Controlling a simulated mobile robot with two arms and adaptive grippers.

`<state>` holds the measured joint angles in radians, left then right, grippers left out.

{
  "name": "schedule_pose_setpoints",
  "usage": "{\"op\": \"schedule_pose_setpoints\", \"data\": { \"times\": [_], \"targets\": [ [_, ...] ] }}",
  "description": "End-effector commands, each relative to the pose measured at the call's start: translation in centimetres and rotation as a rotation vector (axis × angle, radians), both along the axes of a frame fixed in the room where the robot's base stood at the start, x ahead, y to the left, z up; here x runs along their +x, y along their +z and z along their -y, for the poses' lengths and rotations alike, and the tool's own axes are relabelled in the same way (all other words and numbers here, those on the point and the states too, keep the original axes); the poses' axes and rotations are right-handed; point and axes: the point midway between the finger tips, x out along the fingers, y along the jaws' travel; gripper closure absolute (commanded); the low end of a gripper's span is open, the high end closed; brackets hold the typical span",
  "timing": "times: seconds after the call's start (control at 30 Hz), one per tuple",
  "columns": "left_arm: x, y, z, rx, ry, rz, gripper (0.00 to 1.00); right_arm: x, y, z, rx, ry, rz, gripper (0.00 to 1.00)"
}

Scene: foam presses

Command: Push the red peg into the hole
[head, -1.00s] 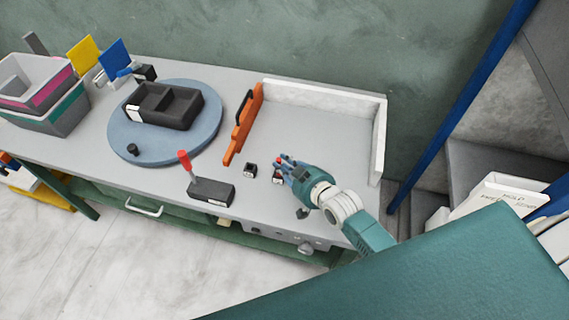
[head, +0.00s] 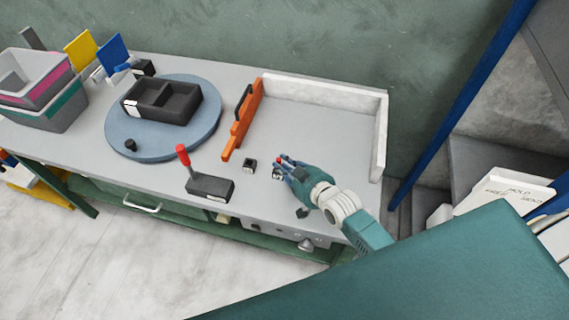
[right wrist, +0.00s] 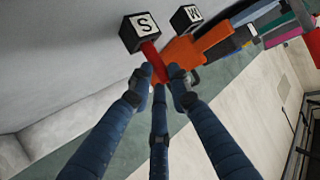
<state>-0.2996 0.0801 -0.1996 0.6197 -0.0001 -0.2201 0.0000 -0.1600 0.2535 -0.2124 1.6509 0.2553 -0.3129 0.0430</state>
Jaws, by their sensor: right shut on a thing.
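The red peg (right wrist: 154,62) is held between the fingers of my right gripper (right wrist: 163,85) in the right wrist view. Its far end meets a dark cube with a white "S" face (right wrist: 144,27); I cannot tell how deep it sits in any hole. In the head view my right gripper (head: 284,167) is at the bench's right part, with a bit of red peg (head: 279,160) showing at the fingertips. The cube (head: 276,175) is just below them, partly covered. My left gripper is not in view.
A second lettered cube (head: 250,165) stands to the left. An orange rail with a black handle (head: 240,125) and a white low wall (head: 379,140) bound the area. A black box with a red lever (head: 210,188) and a round blue turntable (head: 120,141) lie further left.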

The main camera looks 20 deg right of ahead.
Motion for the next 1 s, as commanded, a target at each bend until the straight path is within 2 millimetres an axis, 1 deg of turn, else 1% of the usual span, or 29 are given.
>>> {"op": "schedule_pose_setpoints", "data": {
  "times": [0.23,0.27,0.33,0.37,0.63,0.73,0.87,1.0],
  "targets": [
    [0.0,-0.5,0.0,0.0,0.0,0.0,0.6,0.0,-0.7,0.0,0.0,0.0,0.0,1.0],
    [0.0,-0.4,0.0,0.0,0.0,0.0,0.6,0.0,-0.6,0.0,0.0,0.0,0.001,0.76],
    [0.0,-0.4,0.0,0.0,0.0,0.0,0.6,0.0,-0.6,0.0,0.0,0.0,0.001,0.62],
    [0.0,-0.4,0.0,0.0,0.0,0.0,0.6,0.0,-0.6,0.0,0.0,0.0,0.0,0.6],
    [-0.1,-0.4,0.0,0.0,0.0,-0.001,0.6,-0.1,-0.6,0.0,0.0,0.0,0.0,0.6],
    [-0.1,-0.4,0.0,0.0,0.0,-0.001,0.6,-0.6,-0.4,0.1,0.0,0.0,-0.001,0.6],
    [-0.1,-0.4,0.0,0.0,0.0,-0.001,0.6,-2.3,0.4,0.6,-0.001,0.001,-0.002,0.6],
    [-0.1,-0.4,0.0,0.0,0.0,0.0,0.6,-5.0,1.7,1.2,0.0,0.0,-0.002,0.6]
  ]
}}
